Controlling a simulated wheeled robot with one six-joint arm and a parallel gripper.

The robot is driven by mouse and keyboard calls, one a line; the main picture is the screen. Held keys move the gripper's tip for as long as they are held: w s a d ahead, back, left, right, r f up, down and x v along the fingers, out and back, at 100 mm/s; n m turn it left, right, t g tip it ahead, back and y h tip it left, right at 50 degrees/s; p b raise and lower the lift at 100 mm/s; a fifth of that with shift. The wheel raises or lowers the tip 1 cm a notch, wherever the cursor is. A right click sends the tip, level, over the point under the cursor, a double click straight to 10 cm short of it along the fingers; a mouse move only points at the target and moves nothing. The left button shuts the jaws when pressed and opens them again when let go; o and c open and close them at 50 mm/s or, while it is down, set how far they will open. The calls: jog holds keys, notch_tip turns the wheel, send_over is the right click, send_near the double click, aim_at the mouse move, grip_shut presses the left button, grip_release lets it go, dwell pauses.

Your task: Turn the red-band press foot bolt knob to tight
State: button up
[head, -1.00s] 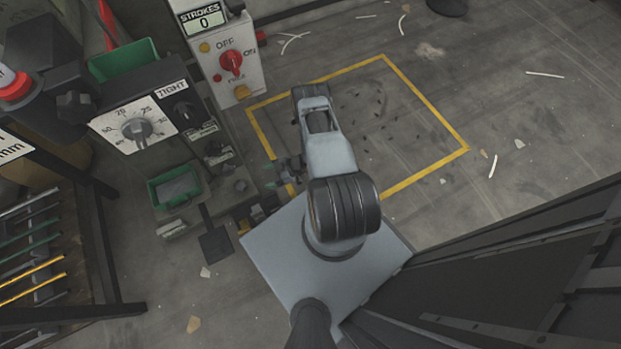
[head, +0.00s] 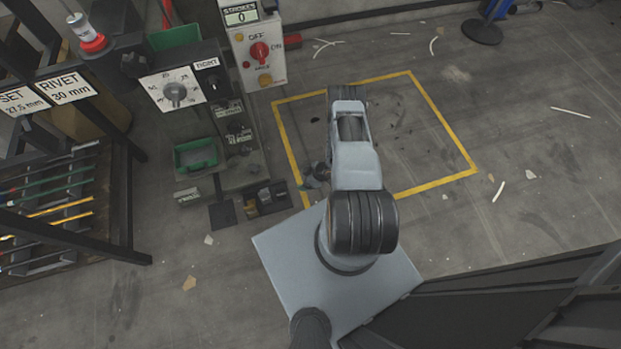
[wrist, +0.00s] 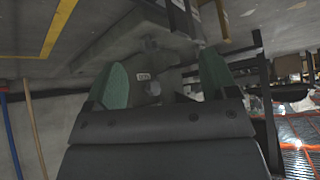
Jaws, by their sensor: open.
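A press panel carries a TIGHT label (head: 207,64) with a black knob (head: 213,83) under it, in the head view. Its pointer setting is too small to read. Left of it is a white dial (head: 173,89) with a grey knob. A cylinder with a red band (head: 92,42) stands at the upper left. My gripper (head: 317,176) is partly hidden behind my arm, to the right of and below the panel, apart from it. In the wrist view my gripper (wrist: 164,82) is open and empty, its green fingertips spread. I cannot identify the knob between them.
A switch box (head: 259,55) with a red knob stands behind the panel. A green bin (head: 197,155) sits low in front. A rod rack (head: 120,190) is at the left.

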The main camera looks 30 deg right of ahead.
jog(key=shift+s+d+r+m+g+h, duration=0.15)
jog(key=shift+d+m+g+h, duration=0.3)
jog(key=shift+d+h, duration=0.6)
jog(key=shift+d, duration=0.15)
